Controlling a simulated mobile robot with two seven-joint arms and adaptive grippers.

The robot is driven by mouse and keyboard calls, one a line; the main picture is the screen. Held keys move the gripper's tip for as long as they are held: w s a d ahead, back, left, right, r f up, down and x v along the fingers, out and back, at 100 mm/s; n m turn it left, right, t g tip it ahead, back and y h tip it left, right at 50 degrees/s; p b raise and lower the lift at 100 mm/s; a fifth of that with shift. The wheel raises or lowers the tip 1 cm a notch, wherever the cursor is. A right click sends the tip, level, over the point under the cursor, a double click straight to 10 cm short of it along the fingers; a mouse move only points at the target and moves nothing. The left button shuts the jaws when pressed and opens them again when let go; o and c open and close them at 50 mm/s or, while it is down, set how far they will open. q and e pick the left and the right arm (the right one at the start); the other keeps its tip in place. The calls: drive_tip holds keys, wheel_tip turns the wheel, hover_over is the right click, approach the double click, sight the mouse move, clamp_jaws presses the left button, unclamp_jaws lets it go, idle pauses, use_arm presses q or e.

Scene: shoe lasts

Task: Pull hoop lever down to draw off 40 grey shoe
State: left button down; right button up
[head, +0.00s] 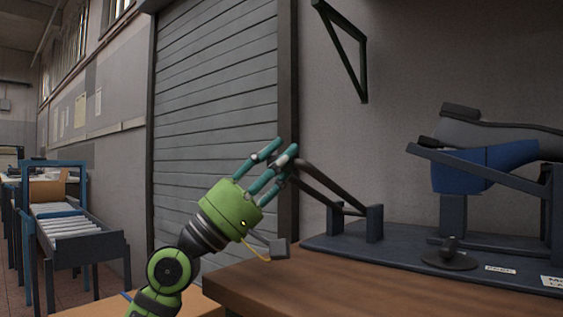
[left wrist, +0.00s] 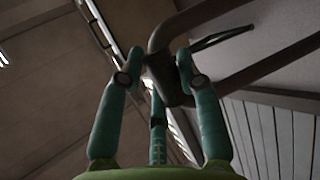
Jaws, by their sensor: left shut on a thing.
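The hoop lever (head: 330,186) is a dark bar frame rising up and left from low posts on the bench-top base. My left gripper (head: 279,157), green with teal fingers, is shut on its upper end. In the left wrist view, the fingers (left wrist: 160,75) close around the dark hoop bar (left wrist: 172,86). The grey shoe (head: 500,136) sits sole up at the right, with a black heel, over a blue last (head: 470,175) on a dark post. A dark sloping bar (head: 490,168) crosses in front of the last. The right edge cuts off the shoe. My right gripper is not in view.
The dark base plate (head: 400,257) lies on a wooden bench (head: 310,285) and carries a small round-footed knob (head: 449,255) and white labels. A wall bracket (head: 345,50) hangs above. A roller shutter (head: 215,110) and a roller conveyor (head: 68,228) stand to the left.

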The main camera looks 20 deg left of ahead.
use_arm(q)
drive_tip(key=shift+d+f, duration=0.35)
drive_tip(key=shift+f, duration=0.1)
drive_tip(key=c, duration=1)
unclamp_jaws()
drive_tip(key=shift+o, duration=0.9)
drive_tip(key=shift+s+a, duration=0.15)
drive_tip(key=shift+a, duration=0.1)
drive_tip(key=shift+r, duration=0.1)
drive_tip(key=shift+a, duration=0.15)
drive_tip(key=s+a+f, duration=0.3)
drive_tip(key=s+a, duration=0.6)
drive_tip(key=a, duration=0.3)
drive_tip(key=shift+s+f, duration=0.2)
drive_tip(key=shift+s, duration=0.1)
